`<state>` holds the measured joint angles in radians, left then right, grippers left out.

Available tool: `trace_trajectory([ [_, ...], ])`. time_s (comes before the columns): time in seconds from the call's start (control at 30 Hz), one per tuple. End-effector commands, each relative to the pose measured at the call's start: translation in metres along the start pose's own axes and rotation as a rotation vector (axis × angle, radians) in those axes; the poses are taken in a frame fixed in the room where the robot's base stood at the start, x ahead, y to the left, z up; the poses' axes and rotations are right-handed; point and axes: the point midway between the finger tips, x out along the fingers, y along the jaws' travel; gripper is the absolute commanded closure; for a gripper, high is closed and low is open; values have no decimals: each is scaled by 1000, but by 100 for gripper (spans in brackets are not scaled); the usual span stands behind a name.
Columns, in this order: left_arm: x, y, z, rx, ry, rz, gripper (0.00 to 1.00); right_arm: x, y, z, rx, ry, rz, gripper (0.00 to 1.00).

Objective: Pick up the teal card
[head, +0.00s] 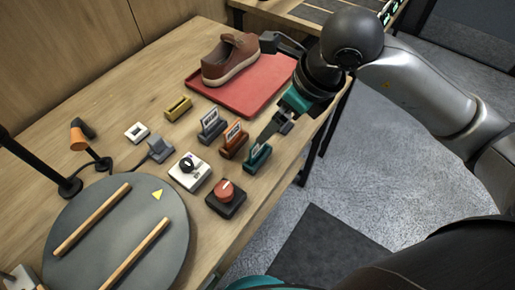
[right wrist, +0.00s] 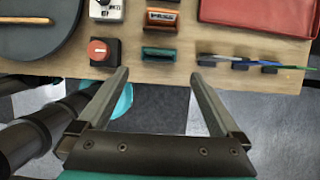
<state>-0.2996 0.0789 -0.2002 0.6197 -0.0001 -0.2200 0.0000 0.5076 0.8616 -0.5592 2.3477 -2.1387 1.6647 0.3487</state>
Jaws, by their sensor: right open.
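The teal card holder (head: 257,158) stands near the table's front edge, at the end of a row of three holders, with a card upright in its slot. The teal holder also shows in the right wrist view (right wrist: 159,53), beyond my fingertips and roughly between them. The card there is seen from above, too thin to make out. My right gripper (right wrist: 160,76) is open with nothing between its fingers. In the head view my right gripper (head: 272,128) is just behind and above the teal holder, apart from it. My left gripper is not in view.
An orange holder (head: 233,140) and a grey holder (head: 211,125) stand beside the teal one. A red-knobbed box (head: 226,198) and white dial box (head: 189,171) are in front. A red tray (head: 275,72) bears a brown sneaker (head: 230,59). Thin blue-green tools (right wrist: 250,62) lie near the edge.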

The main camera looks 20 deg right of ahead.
Motion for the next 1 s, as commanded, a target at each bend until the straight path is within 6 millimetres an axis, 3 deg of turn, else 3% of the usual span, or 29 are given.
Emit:
trace_trajectory([
  [0.3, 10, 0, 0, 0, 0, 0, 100, 68, 2, -1, 0, 0, 7, 0],
  [0.57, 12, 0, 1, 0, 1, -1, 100, 88, 2, -1, -2, -1, 7, 0],
  [0.83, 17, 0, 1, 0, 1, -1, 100, 126, 1, -5, 1, 0, 8, 0],
  [1.0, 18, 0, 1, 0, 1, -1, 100, 138, 1, -4, -1, -2, 6, 0],
])
